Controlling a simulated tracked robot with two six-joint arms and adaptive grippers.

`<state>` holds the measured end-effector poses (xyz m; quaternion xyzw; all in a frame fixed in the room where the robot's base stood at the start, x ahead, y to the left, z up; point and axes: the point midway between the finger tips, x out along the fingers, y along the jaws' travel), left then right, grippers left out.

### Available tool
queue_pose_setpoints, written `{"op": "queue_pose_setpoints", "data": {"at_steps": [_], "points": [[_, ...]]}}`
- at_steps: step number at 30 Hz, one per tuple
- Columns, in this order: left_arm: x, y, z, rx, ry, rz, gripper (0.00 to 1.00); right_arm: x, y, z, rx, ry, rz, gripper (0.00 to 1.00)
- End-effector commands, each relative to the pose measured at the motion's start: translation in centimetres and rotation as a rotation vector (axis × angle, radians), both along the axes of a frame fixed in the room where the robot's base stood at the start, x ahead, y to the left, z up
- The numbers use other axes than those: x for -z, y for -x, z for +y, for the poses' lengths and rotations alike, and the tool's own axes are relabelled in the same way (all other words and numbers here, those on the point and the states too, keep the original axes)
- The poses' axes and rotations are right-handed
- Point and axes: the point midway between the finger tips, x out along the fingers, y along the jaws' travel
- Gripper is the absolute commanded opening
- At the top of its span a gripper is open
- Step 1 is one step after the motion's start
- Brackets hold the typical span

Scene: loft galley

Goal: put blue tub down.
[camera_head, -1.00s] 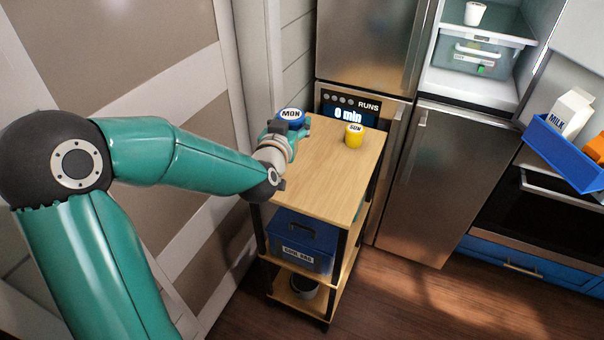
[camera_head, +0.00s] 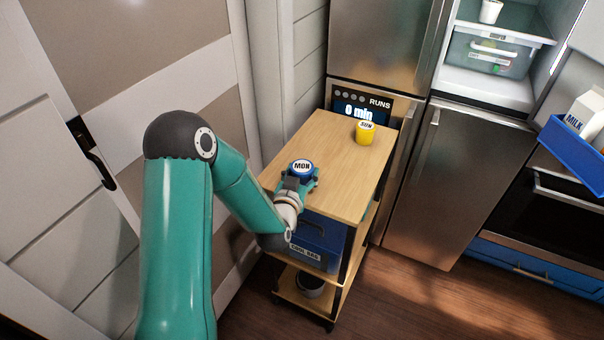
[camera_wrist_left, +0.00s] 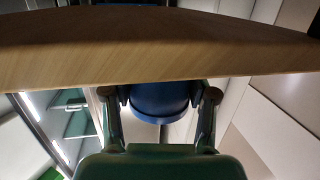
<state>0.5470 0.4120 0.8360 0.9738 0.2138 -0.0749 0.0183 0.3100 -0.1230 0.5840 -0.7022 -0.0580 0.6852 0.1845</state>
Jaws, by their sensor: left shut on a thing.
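The blue tub (camera_head: 301,169), with a white lid label reading MON, is held in my left gripper (camera_head: 300,182), over the near left part of the wooden trolley top (camera_head: 327,165). It looks upright. In the left wrist view the blue tub (camera_wrist_left: 158,100) sits between the two fingers of my left gripper (camera_wrist_left: 160,98), which are shut on it. The trolley's wooden edge (camera_wrist_left: 150,65) crosses that view and hides part of the tub. I cannot tell whether the tub touches the wood. My right gripper is not in view.
A yellow tub (camera_head: 365,133) marked SUN stands at the trolley's far end. The middle of the top is clear. A blue cool bag (camera_head: 315,243) is on the shelf below. Steel fridge doors (camera_head: 460,185) stand behind right, and a panelled door (camera_head: 60,190) is at left.

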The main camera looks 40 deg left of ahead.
Motion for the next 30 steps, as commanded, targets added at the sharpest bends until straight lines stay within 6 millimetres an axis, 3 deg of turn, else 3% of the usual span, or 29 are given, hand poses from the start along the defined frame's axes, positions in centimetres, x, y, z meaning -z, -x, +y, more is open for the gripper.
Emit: {"op": "queue_pose_setpoints", "data": {"at_steps": [10, 11, 15, 30], "points": [[0.24, -0.03, 0.04, 0.0, -0.002, -0.004, 0.11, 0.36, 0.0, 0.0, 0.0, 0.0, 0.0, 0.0], [0.26, -0.02, 0.02, 0.0, -0.001, -0.002, 0.59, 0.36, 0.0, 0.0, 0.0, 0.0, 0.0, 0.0], [0.17, -0.02, 0.02, 0.0, -0.001, -0.002, 0.83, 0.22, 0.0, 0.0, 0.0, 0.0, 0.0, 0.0], [-0.04, 0.16, -0.47, 0.003, -0.001, -0.003, 0.83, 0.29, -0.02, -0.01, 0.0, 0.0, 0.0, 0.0]]}}
